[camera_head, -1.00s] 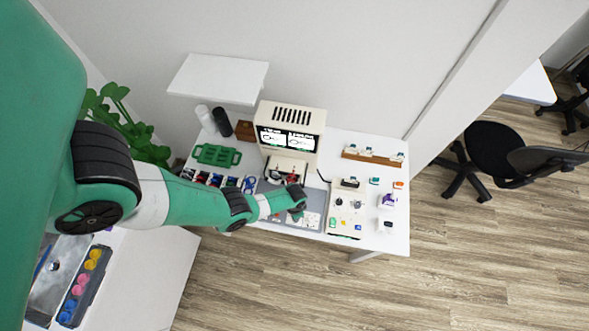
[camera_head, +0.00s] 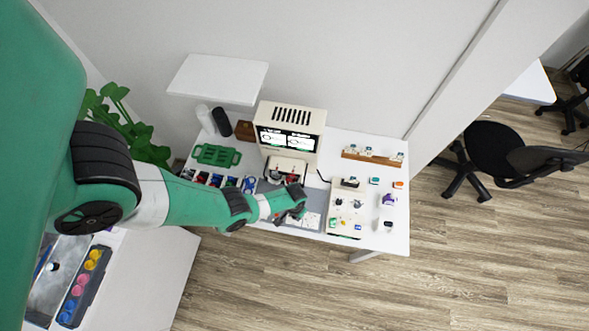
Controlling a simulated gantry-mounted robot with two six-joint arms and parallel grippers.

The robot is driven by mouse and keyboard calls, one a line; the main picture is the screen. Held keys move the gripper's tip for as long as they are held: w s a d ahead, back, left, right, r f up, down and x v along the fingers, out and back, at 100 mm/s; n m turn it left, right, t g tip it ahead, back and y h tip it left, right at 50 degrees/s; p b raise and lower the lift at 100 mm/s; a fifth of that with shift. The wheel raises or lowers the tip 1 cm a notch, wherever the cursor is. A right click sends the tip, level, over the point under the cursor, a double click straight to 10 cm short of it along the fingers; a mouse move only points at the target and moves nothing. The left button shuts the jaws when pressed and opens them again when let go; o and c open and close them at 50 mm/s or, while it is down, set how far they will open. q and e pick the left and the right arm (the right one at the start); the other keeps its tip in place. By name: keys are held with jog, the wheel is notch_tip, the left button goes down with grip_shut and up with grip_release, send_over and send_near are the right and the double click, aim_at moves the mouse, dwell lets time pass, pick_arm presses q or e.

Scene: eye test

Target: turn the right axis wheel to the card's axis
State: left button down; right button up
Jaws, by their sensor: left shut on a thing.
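My left gripper (camera_head: 299,213) is over the grey mat at the front middle of the table. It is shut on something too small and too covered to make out. A white printed card or sheet (camera_head: 312,221) lies on the mat just beside the fingertips. A cream stand (camera_head: 286,171) with dark and red parts is behind the gripper, below the screen. I cannot tell the right axis wheel apart at this size. The lit screen (camera_head: 287,139) on the cream cabinet shows two panels, too small to read. My right gripper is not in view.
A cream panel (camera_head: 346,220) with knobs and coloured buttons is right of the mat. A green tray (camera_head: 217,155) and several small coloured items stand left. A wooden rack (camera_head: 372,157) is at the back right. Purple, blue and orange small items are at the right edge.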

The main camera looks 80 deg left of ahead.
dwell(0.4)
pick_arm(q)
jog(key=c, duration=0.6)
grip_release()
